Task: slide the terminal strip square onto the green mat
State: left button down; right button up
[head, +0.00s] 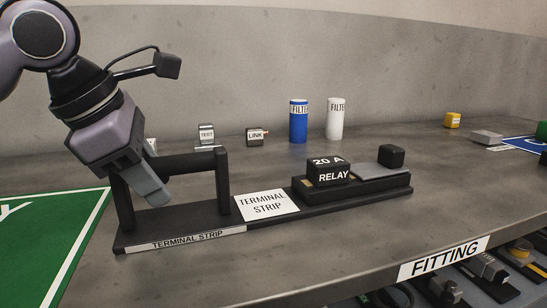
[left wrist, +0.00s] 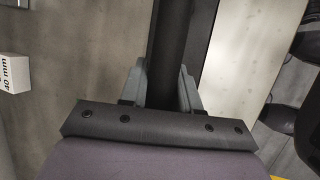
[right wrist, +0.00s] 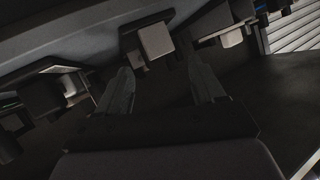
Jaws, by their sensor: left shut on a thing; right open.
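The terminal strip (head: 185,238) is a long black base on the grey bench, with a raised handle bar at its left end and a 20 A relay (head: 328,172) on its right part. It lies just right of the green mat (head: 45,235), angled to the mat's white border line. My left gripper (head: 150,185) is shut on the handle bar near its left post. In the left wrist view the dark bar (left wrist: 172,70) runs between the two fingers. My right gripper (right wrist: 160,90) is open and empty, seen only in the right wrist view, with dark surroundings.
A blue filter (head: 298,122) and a white filter (head: 335,119) stand behind the strip, with a test block (head: 206,134) and a link block (head: 257,137). A blue mat (head: 525,144) lies far right. The bench's front edge carries a FITTING label (head: 444,258).

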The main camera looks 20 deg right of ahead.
pick_arm(q)
jog(key=shift+a+f, duration=0.15)
jog(key=shift+a, duration=3)
jog(key=shift+a+f, duration=0.1)
jog(key=shift+a, duration=3.05)
jog(key=c, duration=0.7)
grip_release()
jog(key=shift+c, duration=0.2)
jog(key=shift+r, duration=0.1)
